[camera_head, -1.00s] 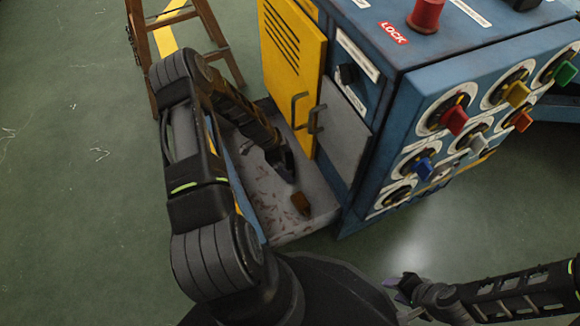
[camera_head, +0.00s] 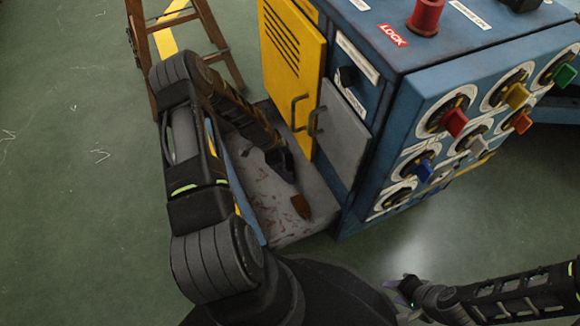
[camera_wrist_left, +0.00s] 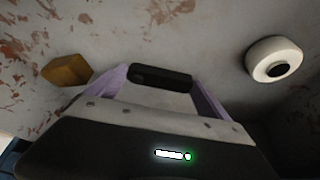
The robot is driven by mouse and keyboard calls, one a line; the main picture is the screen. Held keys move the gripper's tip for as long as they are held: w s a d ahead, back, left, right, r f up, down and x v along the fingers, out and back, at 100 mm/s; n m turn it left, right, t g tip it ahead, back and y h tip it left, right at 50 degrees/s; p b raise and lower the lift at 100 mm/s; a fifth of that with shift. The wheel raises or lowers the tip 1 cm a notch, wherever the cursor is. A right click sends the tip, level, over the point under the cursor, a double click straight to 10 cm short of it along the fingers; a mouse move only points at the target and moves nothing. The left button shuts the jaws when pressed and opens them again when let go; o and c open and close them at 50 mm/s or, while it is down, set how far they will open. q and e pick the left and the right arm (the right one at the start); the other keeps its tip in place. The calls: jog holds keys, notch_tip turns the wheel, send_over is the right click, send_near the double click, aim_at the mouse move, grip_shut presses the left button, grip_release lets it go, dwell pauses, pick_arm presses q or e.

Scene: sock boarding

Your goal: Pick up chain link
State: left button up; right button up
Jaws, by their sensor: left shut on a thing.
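My left gripper (camera_head: 286,168) reaches down over the grey, rust-marked tray beside the cabinet. In the left wrist view its purple fingers (camera_wrist_left: 158,88) are shut on a dark, rounded bar, which I take for the chain link (camera_wrist_left: 160,76). Most of the link's shape is hidden, and it cannot be made out in the head view. I cannot tell whether it touches the tray. My right gripper (camera_head: 402,288) is at the bottom of the head view, far from the tray; its jaws are too small and dark to read.
A brown-orange wedge (camera_head: 302,206) lies on the tray (camera_head: 290,235) near my left gripper; it also shows in the wrist view (camera_wrist_left: 66,70). There a white ring-shaped part (camera_wrist_left: 273,60) sits at right. The blue cabinet (camera_head: 375,110) with yellow door (camera_head: 292,65) stands close right.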

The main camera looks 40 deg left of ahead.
pick_arm(q)
jog(key=c, duration=0.5)
jog(key=shift+r, duration=0.1)
jog(key=shift+r+p, duration=0.4)
jog(key=shift+r, duration=0.05)
jog(key=shift+s+a+r, duration=0.1)
jog(key=shift+a+r, duration=0.05)
jog(key=s+a+p, duration=0.1)
jog(key=s+a, duration=0.1)
jog(key=a, duration=0.1)
jog(key=shift+s, duration=0.35)
jog(key=r+p, duration=0.2)
jog(key=r, duration=0.5)
jog(key=r+p, duration=0.2)
jog(key=r, duration=0.4)
jog(key=shift+w+d+r, duration=0.1)
jog(key=shift+d+r, duration=0.1)
jog(key=shift+r, duration=0.15)
